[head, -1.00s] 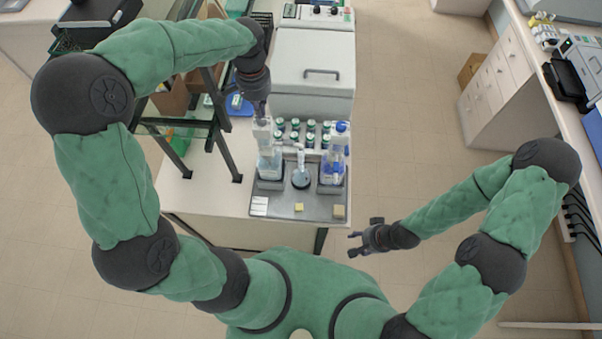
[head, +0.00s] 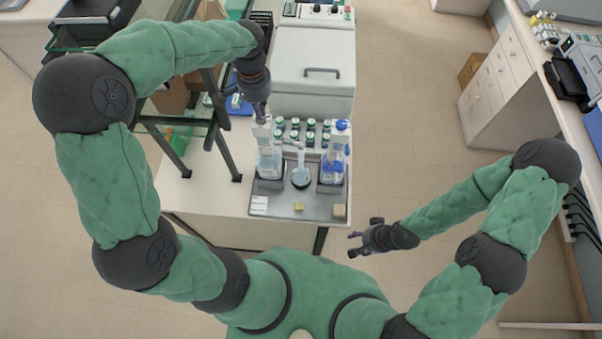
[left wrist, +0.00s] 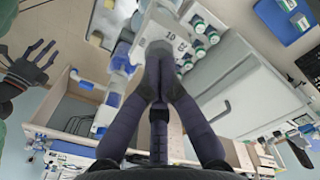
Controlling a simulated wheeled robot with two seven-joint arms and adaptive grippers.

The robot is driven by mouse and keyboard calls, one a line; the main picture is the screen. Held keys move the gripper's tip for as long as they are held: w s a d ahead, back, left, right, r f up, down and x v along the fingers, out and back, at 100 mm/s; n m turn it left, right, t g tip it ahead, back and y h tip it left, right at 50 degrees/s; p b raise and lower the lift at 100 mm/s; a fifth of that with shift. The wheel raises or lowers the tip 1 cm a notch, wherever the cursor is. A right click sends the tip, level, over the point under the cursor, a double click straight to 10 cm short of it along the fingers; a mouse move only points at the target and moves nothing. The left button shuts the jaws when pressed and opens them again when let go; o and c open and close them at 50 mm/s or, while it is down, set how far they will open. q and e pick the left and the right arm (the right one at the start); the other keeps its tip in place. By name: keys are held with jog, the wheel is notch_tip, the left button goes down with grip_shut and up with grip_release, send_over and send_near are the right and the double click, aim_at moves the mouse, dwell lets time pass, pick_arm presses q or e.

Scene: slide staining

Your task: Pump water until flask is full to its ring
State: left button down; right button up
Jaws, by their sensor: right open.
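A clear flask (head: 300,178) stands on the grey tray (head: 290,207), with pale blue liquid low in its body. Its ring cannot be made out. Left of it is a dispenser bottle (head: 268,165) with a white pump head (head: 262,131). My left gripper (head: 262,114) is over this pump head, its fingertips close to or touching the top; contact is unclear. In the left wrist view the left gripper's fingers (left wrist: 160,52) are together over a white numbered part, with nothing seen between them. My right gripper (head: 358,243) is open and empty, right of the bench.
A second bottle with blue parts (head: 332,168) stands right of the flask. Several green-capped vials (head: 310,127) stand behind. A white lidded machine (head: 312,75) is behind, and a dark-framed shelf (head: 205,125) is at the left.

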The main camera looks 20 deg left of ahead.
aim_at(262, 122)
pick_arm(q)
jog(key=shift+s+f+b, duration=0.1)
jog(key=shift+f+b, duration=1.45)
jog(key=shift+f, duration=0.85)
jog(key=shift+d+f, duration=0.1)
jog(key=shift+r+p, duration=2)
jog(key=shift+r, duration=1.15)
jog(key=shift+f, duration=0.2)
jog(key=shift+f+b, duration=2.05)
jog(key=shift+f, duration=0.9)
